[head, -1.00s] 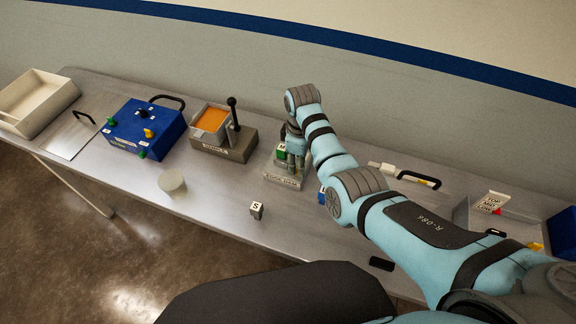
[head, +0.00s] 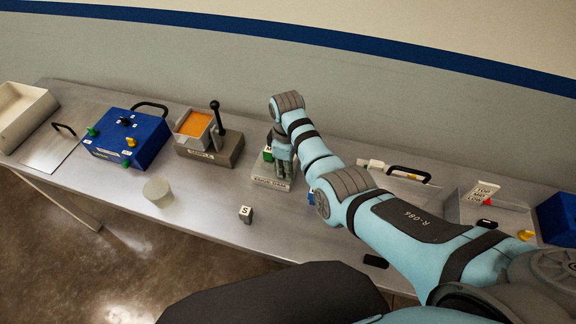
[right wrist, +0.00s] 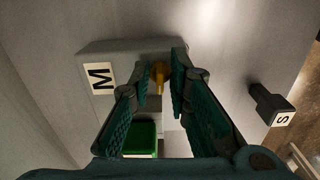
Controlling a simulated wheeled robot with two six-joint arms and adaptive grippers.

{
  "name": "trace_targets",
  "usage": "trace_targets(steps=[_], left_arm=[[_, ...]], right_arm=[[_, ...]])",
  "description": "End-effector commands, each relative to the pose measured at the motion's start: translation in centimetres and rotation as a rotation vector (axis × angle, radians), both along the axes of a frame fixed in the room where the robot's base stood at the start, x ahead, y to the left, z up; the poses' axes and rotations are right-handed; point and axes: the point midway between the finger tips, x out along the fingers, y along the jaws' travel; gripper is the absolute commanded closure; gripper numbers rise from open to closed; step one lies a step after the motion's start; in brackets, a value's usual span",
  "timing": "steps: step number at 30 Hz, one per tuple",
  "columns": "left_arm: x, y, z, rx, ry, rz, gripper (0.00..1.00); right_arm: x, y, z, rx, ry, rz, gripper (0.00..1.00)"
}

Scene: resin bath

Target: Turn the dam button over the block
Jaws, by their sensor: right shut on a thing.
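My right gripper (head: 283,172) reaches down to the dam stand (head: 268,183), a grey stand with a white lettered front plate. I cannot tell whether the button lies across the block. My left gripper is out of view.
A lever fixture with an orange bath (head: 195,124) and a blue box (head: 125,135) are to the left. A tray (head: 470,212) is at the right.

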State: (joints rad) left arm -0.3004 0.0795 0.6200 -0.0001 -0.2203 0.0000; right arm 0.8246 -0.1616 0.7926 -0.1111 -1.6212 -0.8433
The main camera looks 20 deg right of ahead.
Motion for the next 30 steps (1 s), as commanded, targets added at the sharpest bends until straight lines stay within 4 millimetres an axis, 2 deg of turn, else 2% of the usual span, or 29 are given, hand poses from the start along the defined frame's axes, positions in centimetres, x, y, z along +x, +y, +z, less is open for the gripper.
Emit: trace_targets(steps=[9, 30], left_arm=[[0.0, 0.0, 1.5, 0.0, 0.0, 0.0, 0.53], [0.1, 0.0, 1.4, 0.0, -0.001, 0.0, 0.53]], right_arm=[[-0.3, 0.2, 0.0, 0.004, 0.008, -0.197, 1.0], [-0.4, 0.5, -0.1, 0.005, 0.006, -0.858, 1.0]])
